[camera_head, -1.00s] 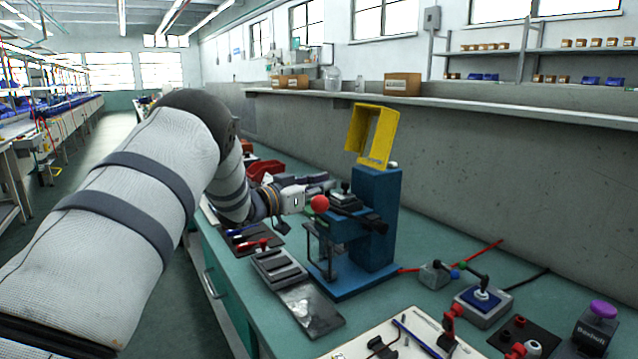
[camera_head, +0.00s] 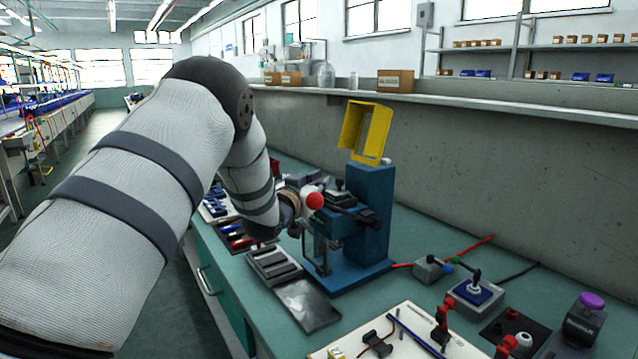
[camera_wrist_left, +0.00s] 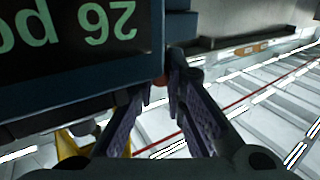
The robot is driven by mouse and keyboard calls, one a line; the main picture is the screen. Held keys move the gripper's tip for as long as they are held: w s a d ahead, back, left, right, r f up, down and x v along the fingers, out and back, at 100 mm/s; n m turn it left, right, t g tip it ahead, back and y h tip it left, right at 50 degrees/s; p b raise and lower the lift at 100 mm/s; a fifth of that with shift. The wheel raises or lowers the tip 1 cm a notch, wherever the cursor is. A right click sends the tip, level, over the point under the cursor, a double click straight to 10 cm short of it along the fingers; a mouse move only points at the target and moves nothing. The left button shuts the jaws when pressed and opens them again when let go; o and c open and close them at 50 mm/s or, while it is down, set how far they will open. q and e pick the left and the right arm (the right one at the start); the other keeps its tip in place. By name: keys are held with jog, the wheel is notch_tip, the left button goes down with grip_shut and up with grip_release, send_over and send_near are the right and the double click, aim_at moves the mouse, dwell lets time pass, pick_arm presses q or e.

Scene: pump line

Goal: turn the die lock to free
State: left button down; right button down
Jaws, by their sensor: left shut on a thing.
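The blue press (camera_head: 368,215) stands on the bench with a yellow frame (camera_head: 366,128) above it and a red ball knob (camera_head: 314,200) at its left side. My left gripper (camera_head: 316,181) is at the press's left side, partly hidden behind the knob. In the left wrist view its fingers (camera_wrist_left: 164,82) converge on a small reddish part (camera_wrist_left: 160,80) below a dark blue-framed panel (camera_wrist_left: 85,35) with upside-down green characters. The fingers are shut on this part, which is mostly hidden. I cannot make out the die lock separately or its setting. My right gripper is not in view.
A grooved grey block (camera_head: 273,264) and a dark plate (camera_head: 307,304) lie in front of the press. A joystick box (camera_head: 475,296), a small grey box (camera_head: 430,268) with cables and a pale board (camera_head: 400,335) are to the right. A concrete wall stands behind.

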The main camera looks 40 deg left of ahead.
pick_arm(q)
jog(key=c, duration=1.6)
grip_release()
jog(key=shift+c, duration=0.2)
jog(key=shift+f+h, duration=0.15)
jog(key=shift+h, duration=0.15)
